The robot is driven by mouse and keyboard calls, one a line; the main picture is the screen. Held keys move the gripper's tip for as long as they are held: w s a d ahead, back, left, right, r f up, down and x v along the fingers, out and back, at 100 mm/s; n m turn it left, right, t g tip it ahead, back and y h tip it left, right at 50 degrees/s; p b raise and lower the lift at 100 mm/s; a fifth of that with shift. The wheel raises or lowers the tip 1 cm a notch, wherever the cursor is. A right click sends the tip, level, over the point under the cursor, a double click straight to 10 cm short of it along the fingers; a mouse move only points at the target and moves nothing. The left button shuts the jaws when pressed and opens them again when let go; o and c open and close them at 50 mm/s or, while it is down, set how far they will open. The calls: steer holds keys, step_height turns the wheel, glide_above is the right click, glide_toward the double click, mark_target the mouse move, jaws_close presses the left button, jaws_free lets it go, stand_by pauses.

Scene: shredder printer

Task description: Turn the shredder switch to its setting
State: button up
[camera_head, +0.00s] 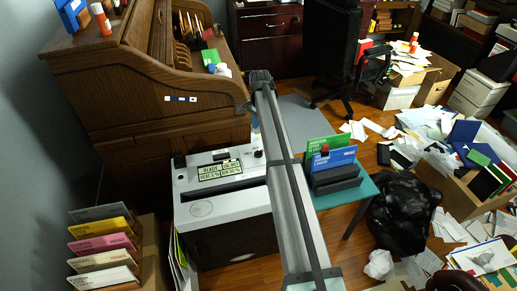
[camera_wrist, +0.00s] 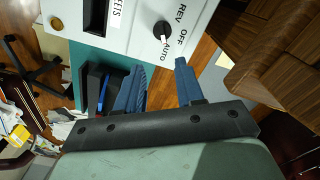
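The white shredder (camera_head: 201,209) stands on the floor in front of the wooden desk, with a lit display on top. Its white panel (camera_wrist: 138,35) fills the top of the wrist view. The black switch knob (camera_wrist: 162,31) sits there among the printed words REV, OFF and Auto. Its pale mark appears to lie on the Auto side, but it is too small to be sure. My gripper (camera_wrist: 160,66) is open and empty, its two blue fingers apart, below and clear of the knob in the picture. In the head view my arm hides most of the gripper.
The wooden roll-top desk (camera_head: 145,90) stands behind the shredder and shows close on the right in the wrist view (camera_wrist: 270,55). A teal table (camera_head: 358,189) with black trays and folders is right of my arm. A black bag (camera_head: 403,212) and loose papers cover the floor there.

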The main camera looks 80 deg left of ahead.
mark_target(258, 151)
steer(key=f, duration=1.3)
steer(key=shift+s+a+f, duration=0.15)
steer(key=shift+s+f, duration=0.05)
steer(key=shift+s, duration=0.05)
steer(key=shift+c, duration=0.5)
jaws_close()
